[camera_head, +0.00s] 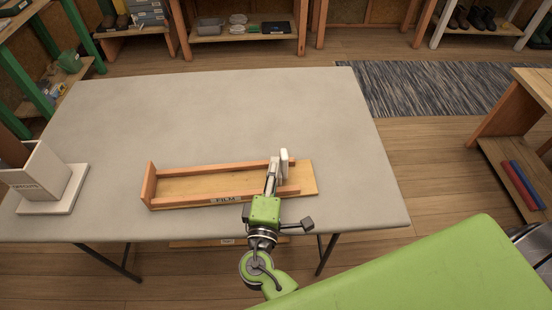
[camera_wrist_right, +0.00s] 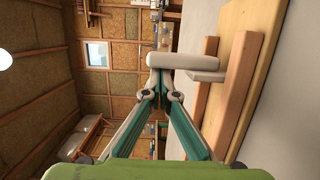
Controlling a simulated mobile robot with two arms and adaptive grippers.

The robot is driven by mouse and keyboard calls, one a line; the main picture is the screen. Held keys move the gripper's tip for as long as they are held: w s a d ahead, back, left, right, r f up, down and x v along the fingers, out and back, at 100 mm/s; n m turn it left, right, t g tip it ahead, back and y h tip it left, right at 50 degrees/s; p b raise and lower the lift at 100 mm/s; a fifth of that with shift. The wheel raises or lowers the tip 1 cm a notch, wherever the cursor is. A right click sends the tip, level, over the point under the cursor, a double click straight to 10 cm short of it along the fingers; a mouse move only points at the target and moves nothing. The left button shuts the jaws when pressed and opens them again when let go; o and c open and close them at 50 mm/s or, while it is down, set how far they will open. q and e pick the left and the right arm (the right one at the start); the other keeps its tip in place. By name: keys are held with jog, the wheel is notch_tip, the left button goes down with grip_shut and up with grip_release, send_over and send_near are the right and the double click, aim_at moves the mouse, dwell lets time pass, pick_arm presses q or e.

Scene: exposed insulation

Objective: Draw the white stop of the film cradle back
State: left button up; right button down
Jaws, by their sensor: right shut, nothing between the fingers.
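The film cradle (camera_head: 210,187) is a long wooden tray with reddish rails, an upright end board on its left and a FILM label on its front. Its white stop (camera_head: 285,163) stands upright near the right end. In the right wrist view the stop (camera_wrist_right: 186,61) is a rounded white bar beside the wooden rail (camera_wrist_right: 239,90). My right gripper (camera_head: 273,166) reaches over the cradle's front rail. Its closed, empty fingertips (camera_wrist_right: 158,74) are right by the stop, on its left side in the head view; I cannot tell whether they touch. My left gripper is out of view.
The cradle lies on a grey table (camera_head: 220,110) with free room behind it. A whitish open box on a base (camera_head: 48,180) stands at the table's left. Shelves line the back.

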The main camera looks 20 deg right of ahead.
jog(key=shift+w+a, duration=0.1)
jog(key=d, duration=0.2)
jog(key=s+d, duration=0.1)
jog(key=d, duration=0.2)
jog(key=s+d, duration=0.1)
jog(key=d, duration=0.2)
jog(key=shift+d, duration=0.25)
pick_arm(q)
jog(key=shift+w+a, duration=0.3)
pick_arm(e)
jog(key=shift+d, duration=0.35)
